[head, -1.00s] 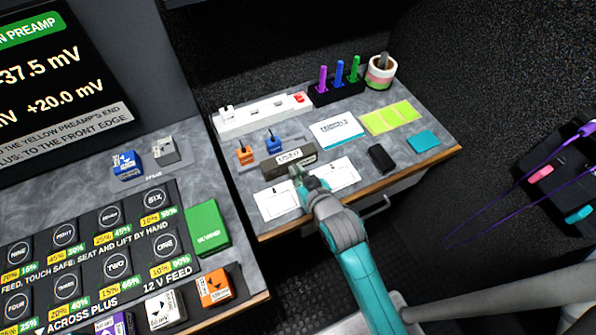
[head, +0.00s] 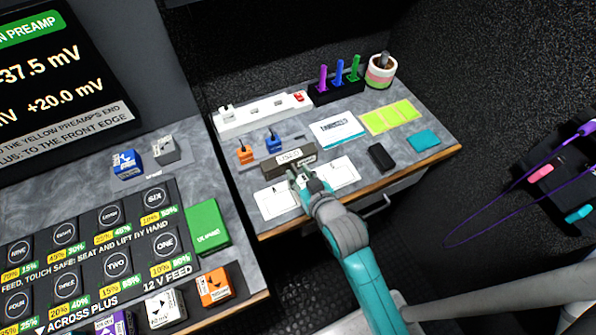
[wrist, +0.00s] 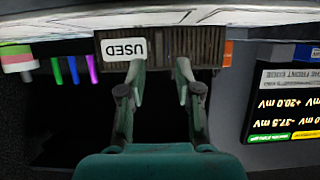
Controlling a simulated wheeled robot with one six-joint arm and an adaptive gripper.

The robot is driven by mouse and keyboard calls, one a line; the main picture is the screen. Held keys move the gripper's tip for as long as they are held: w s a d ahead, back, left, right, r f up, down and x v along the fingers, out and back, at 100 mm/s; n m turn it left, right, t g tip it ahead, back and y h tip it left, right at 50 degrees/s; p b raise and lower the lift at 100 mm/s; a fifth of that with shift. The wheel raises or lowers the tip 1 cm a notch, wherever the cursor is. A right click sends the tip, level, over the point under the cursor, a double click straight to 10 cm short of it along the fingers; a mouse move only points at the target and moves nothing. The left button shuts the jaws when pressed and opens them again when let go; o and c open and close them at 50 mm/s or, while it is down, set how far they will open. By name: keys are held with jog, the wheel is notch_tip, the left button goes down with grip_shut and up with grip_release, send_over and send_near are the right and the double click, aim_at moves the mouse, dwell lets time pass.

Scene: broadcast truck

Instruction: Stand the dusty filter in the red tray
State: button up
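The dusty filter is a grey-brown pleated block (head: 302,159) with a white "USED" label. It lies on the right-hand counter in the head view, behind two white cards. It also fills the top middle of the upside-down wrist view (wrist: 172,47). My gripper (head: 298,182) is at the filter's near side, over the cards. In the wrist view its two fingers (wrist: 159,68) are apart, with tips overlapping the filter's face; the filter extends past both fingers. I cannot tell whether they touch it. No red tray is visible in either view.
Behind the filter are an orange block (head: 244,155), a blue block (head: 273,144) and a white power strip (head: 262,115). A black box (head: 381,157) and teal pad (head: 423,140) lie right. A gap separates this counter from the left desk with its green box (head: 207,227).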

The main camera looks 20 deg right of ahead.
jog(key=v, duration=1)
jog(key=shift+s+r, duration=0.2)
jog(key=shift+s, duration=0.05)
jog(key=s+t, duration=0.1)
jog(key=s, duration=2.2)
jog(key=shift+s+r, duration=0.2)
jog(key=shift+o, duration=0.4)
jog(key=shift+s+r, duration=0.25)
jog(key=shift+s, duration=0.2)
